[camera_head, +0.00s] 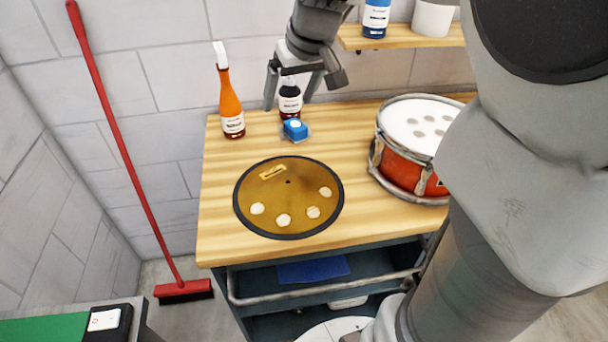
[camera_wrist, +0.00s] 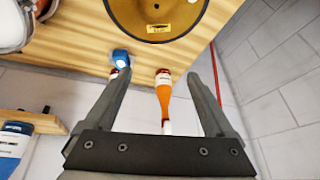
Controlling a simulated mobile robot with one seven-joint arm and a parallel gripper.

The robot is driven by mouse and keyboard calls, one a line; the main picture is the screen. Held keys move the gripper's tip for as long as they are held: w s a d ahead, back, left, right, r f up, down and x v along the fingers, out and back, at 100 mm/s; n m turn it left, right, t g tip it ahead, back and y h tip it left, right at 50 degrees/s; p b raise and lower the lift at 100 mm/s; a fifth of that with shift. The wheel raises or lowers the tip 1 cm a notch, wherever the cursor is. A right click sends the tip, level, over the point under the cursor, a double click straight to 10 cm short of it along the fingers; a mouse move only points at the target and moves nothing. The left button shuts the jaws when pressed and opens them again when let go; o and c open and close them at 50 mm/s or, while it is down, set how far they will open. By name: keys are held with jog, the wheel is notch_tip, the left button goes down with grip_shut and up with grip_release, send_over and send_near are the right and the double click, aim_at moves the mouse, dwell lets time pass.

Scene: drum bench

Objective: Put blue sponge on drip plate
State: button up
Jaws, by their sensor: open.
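The small blue sponge (camera_head: 295,130), with a white spot on it, lies on the wooden bench just in front of a dark bottle. The wrist view shows it too (camera_wrist: 121,57), near the tip of the left finger. A round golden plate with a black rim (camera_head: 288,234), which seems to be the drip plate, lies flat in front of the sponge. Pale round pieces and a small label are on it; part of it shows in the wrist view (camera_wrist: 193,25). My gripper (camera_head: 288,104) is open and empty, pointing down above the back of the bench, behind the sponge.
The dark bottle (camera_head: 289,100) stands by my fingers. An orange spray bottle (camera_head: 231,100) stands to its left and shows between my fingers in the wrist view (camera_wrist: 163,95). A red drum (camera_head: 398,170) stands right. A wooden shelf (camera_head: 400,38) is on the wall.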

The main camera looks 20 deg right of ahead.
jog(key=s+a+f, duration=0.1)
jog(key=s+a, duration=0.1)
jog(key=s, duration=0.8)
jog(key=s+a+f+h, duration=0.1)
jog(key=s+a, duration=0.1)
jog(key=s, duration=0.8)
jog(key=shift+s+a+f+m+t, duration=0.2)
jog(key=shift+s+a+m+t, duration=0.05)
jog(key=shift+m+t, duration=0.15)
jog(key=shift+r, duration=0.15)
